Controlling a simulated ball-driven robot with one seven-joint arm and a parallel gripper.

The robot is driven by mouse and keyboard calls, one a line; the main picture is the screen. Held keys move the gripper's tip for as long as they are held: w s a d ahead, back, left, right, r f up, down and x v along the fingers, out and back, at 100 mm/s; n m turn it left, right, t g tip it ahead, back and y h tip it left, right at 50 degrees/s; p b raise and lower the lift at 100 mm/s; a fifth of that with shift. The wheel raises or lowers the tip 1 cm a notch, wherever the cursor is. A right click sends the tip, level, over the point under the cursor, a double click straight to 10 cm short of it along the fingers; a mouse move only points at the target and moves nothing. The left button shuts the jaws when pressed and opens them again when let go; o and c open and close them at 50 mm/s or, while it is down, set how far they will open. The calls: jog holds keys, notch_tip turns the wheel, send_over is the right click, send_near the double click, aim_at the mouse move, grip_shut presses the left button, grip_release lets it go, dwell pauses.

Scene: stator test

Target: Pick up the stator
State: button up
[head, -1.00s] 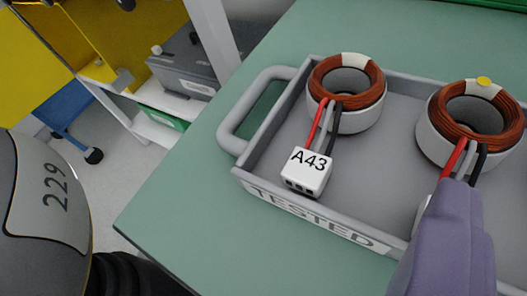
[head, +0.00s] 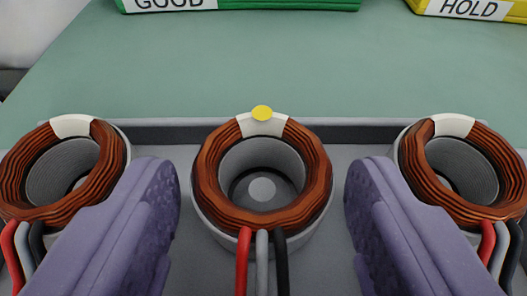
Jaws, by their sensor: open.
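Three copper-wound stators sit in a row in the grey tray (head: 330,134). The middle stator (head: 262,224) has a yellow dot on its white patch and red, grey and black leads toward me. A left stator (head: 62,212) and a right stator (head: 495,205) have plain white patches and no yellow dot. My gripper (head: 262,205) is open, with one purple finger on each side of the middle stator. The fingers appear apart from it, with gaps showing on both sides. They partly cover the outer stators. The ends of the middle leads are out of view.
A green bin labelled GOOD (head: 240,5) stands at the back left. A yellow bin labelled HOLD (head: 468,10) stands at the back right. The green table top (head: 270,62) between the tray and the bins is clear.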

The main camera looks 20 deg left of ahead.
jog(key=shift+r, duration=0.1)
jog(key=c, duration=0.9)
jog(key=shift+r, duration=0.1)
